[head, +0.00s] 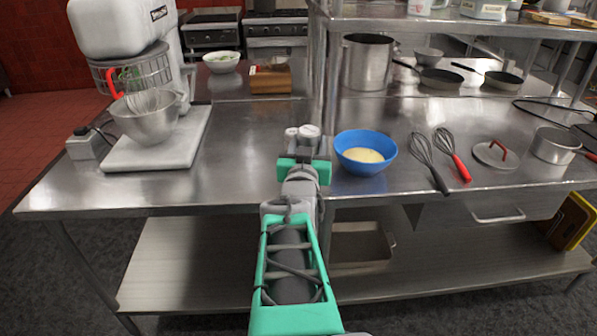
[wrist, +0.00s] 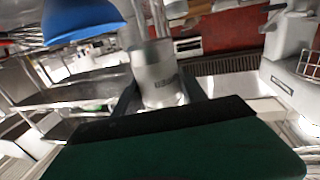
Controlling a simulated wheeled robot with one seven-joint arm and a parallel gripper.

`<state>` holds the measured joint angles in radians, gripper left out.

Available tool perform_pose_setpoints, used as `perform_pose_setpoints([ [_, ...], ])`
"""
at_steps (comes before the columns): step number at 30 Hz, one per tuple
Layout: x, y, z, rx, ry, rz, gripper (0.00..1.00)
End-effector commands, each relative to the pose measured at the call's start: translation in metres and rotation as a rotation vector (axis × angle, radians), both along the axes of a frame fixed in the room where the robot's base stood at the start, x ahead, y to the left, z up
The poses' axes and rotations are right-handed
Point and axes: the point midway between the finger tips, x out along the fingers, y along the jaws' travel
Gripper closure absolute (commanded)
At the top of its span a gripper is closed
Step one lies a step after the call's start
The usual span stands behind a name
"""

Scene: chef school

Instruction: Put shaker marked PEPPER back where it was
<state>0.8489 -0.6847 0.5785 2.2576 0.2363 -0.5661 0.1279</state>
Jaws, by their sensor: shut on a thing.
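My gripper (wrist: 160,88) is shut on a shaker (wrist: 158,72) in the wrist view. The shaker is a pale grey cylinder between the two dark fingers, with small dark lettering on its side that I cannot read. In the head view my gripper (head: 302,142) is over the front part of the steel table, just left of the blue bowl.
A blue bowl (head: 366,142) with pale contents stands close right of my gripper. A wooden box (head: 270,84) is farther back. A mixer (head: 125,30) stands left on a white slab (head: 160,152). Whisks (head: 455,155) lie right. A shelf post (head: 329,80) rises behind. Table left of my gripper is clear.

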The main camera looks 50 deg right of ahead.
Motion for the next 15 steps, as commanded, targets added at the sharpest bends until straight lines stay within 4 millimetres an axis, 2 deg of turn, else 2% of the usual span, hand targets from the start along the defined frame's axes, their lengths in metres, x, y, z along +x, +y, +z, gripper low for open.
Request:
perform_pose_setpoints([
  [1, 0.014, -0.009, -0.017, 0.003, 0.003, 0.004, 0.99],
  [6, 0.052, -0.039, -0.038, 0.002, 0.003, 0.002, 0.99],
  [10, 0.07, -0.053, -0.07, 0.001, 0.003, 0.002, 0.99],
  [15, 0.082, -0.063, -0.083, -0.001, 0.0, 0.001, 0.99],
])
